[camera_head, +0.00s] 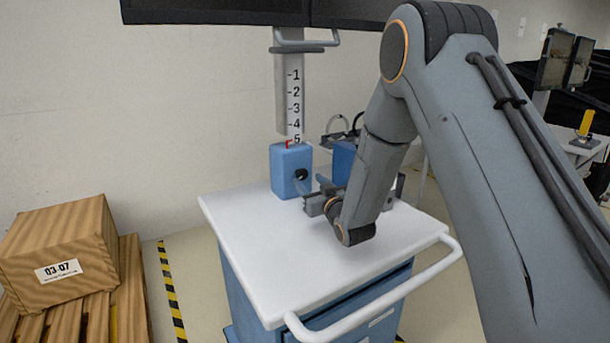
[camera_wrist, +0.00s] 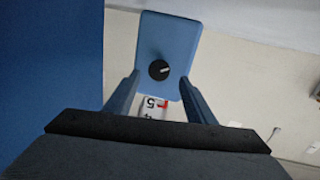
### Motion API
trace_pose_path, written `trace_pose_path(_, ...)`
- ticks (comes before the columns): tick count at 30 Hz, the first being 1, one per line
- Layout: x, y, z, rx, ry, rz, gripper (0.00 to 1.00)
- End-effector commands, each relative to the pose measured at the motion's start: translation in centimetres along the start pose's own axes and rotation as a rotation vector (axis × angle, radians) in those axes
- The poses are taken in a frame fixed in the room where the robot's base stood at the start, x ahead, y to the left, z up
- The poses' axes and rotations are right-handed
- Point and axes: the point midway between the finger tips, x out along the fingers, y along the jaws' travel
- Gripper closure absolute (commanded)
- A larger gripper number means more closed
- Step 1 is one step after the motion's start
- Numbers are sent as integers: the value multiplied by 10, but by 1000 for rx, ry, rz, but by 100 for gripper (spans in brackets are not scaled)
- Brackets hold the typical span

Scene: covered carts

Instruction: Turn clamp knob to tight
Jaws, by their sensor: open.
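The clamp is a blue block (camera_head: 291,170) at the foot of a numbered post, at the back of the white cart top. Its round black knob (camera_head: 300,175) faces the front and shows a pale pointer mark in the wrist view (camera_wrist: 159,70). My gripper (camera_head: 313,187) is open and empty, close in front of the block. In the wrist view its two fingers (camera_wrist: 157,88) stand apart on either side of the block's lower part, with the knob between and beyond them. I cannot tell whether a finger touches the block.
The numbered post (camera_head: 294,100) rises behind the cart top (camera_head: 270,235), with a red marker (camera_head: 288,144) by the 5. Another blue box (camera_head: 343,160) stands to the right, partly behind my arm. A white handle (camera_head: 385,295) rims the cart's front. A cardboard box (camera_head: 60,250) sits at left.

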Motion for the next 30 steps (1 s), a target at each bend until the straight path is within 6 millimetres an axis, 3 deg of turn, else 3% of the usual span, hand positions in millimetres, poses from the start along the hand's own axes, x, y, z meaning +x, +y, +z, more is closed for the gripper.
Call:
trace_pose_path(3,19,1,-1,0,0,2,50)
trace_pose_path(9,39,1,-1,0,0,2,50)
trace_pose_path(20,43,1,0,1,-1,2,50)
trace_pose_path(27,43,1,0,0,-1,2,89)
trace_pose_path(30,43,1,-1,1,-1,2,90)
